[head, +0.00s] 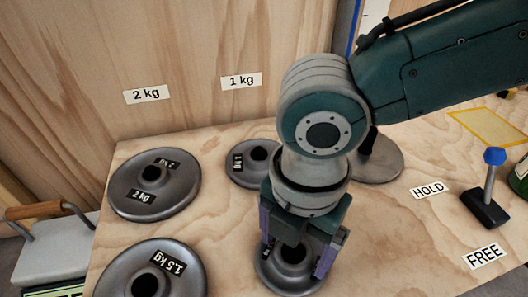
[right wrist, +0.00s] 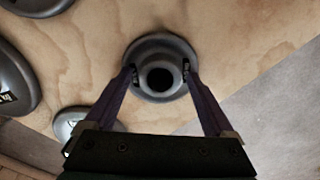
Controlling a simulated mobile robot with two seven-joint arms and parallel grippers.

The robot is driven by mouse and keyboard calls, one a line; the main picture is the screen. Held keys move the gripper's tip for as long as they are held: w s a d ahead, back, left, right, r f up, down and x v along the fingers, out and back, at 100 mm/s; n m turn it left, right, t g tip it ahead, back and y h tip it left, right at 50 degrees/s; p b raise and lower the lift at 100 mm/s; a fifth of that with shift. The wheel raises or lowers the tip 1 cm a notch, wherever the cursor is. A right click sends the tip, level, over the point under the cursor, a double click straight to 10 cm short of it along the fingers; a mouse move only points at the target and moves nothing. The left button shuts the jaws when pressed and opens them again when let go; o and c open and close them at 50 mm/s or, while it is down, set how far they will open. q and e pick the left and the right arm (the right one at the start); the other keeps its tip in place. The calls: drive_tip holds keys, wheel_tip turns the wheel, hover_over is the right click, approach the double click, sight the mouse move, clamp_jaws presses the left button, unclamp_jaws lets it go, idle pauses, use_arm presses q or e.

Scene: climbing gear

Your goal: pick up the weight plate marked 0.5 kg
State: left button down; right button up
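A small dark grey weight plate (head: 290,280) lies on the wooden top, directly under my right gripper (head: 293,262). In the right wrist view the same round plate (right wrist: 160,96) shows its dark centre hole between the two fingertips (right wrist: 160,72). Its small black labels are partly covered by the fingers, and I cannot read the marking. The right gripper points down with its purple fingers spread on either side of the plate's middle. I cannot tell whether they touch it. My left gripper is not in view.
A 2 kg plate (head: 130,196), a 1.5 kg plate (head: 115,272) and a plate by the 1 kg sign (head: 240,176) lie around. Another plate (head: 385,165) is partly behind my arm. A blue-knobbed lever (head: 490,185) stands right, between HOLD (head: 429,189) and FREE (head: 484,256) labels.

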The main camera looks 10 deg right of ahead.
clamp_jaws()
idle(0.5)
